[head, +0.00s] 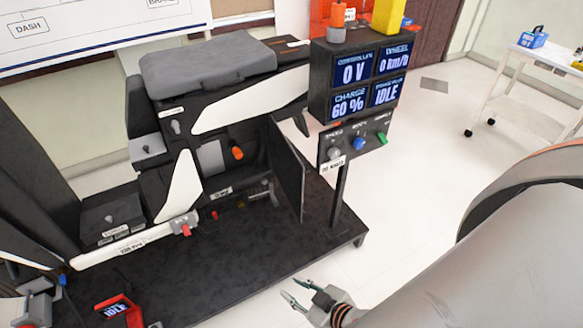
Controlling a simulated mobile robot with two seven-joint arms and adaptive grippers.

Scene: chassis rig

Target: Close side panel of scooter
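The scooter rig has a grey seat (205,66) over a black and white body. The dark side panel (287,170) stands swung open, sticking out toward me from the body's right part. Behind it the bay (225,155) is exposed, with an orange knob (237,153) inside. My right gripper (290,288) is at the bottom centre, in front of the platform's front edge, apart from the panel. Its two thin fingers are spread and nothing is between them. My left gripper is not in view.
A display box (359,83) stands on a post right of the panel, with a small control board (354,145) below it. The black platform (235,265) carries the rig. A white cart (530,85) is at the far right. Clear floor lies right of the platform.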

